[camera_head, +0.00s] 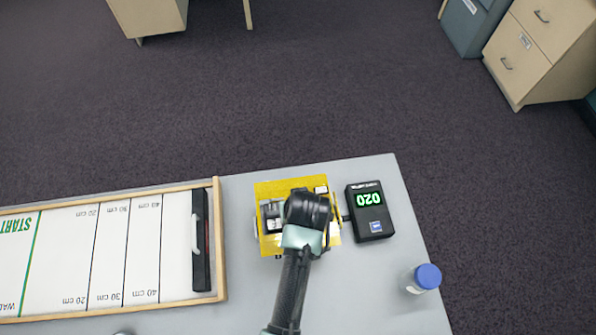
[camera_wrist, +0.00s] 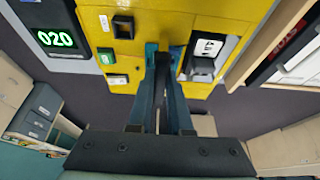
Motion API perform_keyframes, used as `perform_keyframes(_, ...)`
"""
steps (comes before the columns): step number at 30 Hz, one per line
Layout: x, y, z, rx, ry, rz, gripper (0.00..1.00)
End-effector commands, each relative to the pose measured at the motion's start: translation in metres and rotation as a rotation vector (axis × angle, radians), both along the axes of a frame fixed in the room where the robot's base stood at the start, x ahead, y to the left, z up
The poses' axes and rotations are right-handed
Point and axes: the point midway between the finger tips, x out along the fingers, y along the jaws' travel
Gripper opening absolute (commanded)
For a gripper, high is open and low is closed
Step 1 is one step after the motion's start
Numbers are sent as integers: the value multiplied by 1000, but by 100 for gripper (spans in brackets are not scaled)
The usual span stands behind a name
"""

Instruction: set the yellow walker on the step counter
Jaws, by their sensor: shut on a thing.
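The yellow walker (camera_head: 268,189) is a flat, boxy yellow body with dark and grey parts on top, near the right end of the table in the head view. In the wrist view its yellow top (camera_wrist: 186,22) shows a black socket, a green button and a grey-white module. My gripper (camera_head: 305,208) is over its middle, and in the wrist view the narrow fingers (camera_wrist: 163,52) are shut on a part of it. The step counter (camera_head: 369,211) is a black box with a green 020 display, close to the walker's right side. The walker's underside is hidden.
A wood-framed white track (camera_head: 219,240) with centimetre marks lies to the left, with a black bar (camera_head: 200,240) at its end. A blue-capped bottle (camera_head: 427,277) stands at the right front. The grey table (camera_head: 370,171) is bare behind the counter.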

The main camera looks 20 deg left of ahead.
Motion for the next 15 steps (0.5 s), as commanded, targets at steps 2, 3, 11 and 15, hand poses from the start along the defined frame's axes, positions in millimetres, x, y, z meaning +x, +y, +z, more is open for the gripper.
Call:
perform_keyframes(2,1,0,0,1,-4,0,0)
perform_keyframes(3,1,0,-2,1,-3,0,0)
perform_keyframes(11,1,0,-9,1,-4,0,0)
perform_keyframes(15,1,0,-10,2,-5,0,0)
